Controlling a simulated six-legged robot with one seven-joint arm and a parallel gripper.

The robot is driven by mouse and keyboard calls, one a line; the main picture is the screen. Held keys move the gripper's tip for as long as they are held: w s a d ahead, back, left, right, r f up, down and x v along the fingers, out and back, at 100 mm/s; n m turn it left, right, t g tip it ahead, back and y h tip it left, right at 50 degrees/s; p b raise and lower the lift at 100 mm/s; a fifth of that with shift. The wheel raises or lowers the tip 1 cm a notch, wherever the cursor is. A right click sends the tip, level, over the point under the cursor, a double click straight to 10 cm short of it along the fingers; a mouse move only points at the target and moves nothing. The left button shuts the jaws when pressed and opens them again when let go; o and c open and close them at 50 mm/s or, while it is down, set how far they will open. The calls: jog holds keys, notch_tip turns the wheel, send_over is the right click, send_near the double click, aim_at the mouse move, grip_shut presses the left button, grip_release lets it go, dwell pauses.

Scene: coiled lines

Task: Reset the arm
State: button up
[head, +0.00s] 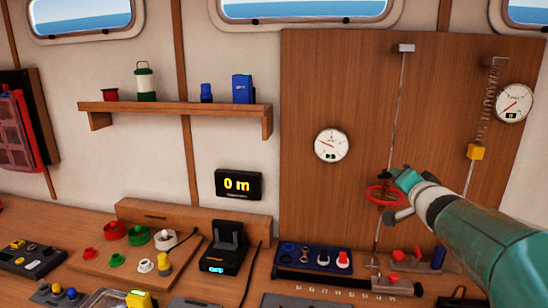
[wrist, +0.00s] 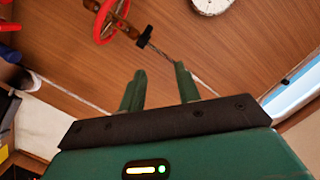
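My gripper (head: 403,195) is in front of the wooden wall panel (head: 300,100), with my arm reaching in from the lower right in the head view. In the wrist view my gripper (wrist: 160,84) has its two green fingers apart, with nothing held between them. A red ring (head: 376,197) on a thin upright line (head: 398,105) is just left of the fingers in the head view. In the wrist view the red ring (wrist: 100,20) is beyond the fingers, upper left. I cannot tell whether a finger touches the line.
Below are a blue tray (head: 312,259), a black device (head: 222,250) and a board with coloured spools (head: 115,231). A shelf (head: 180,108) is at left.

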jog(key=s+a+f+n+g, duration=0.3)
jog(key=s+a+f, duration=0.2)
jog(key=s, duration=0.5)
jog(key=s+a+f+n+g, duration=0.3)
jog(key=s+a+f+g, duration=0.1)
jog(key=s, duration=0.6)
jog(key=s+a+f+n+g+y, duration=0.1)
jog(key=s+a+f+n+g, duration=0.2)
jog(key=s+a+f, duration=0.3)
jog(key=s+f+g, duration=0.1)
jog(key=s, duration=0.4)
jog(key=shift+a, duration=0.25)
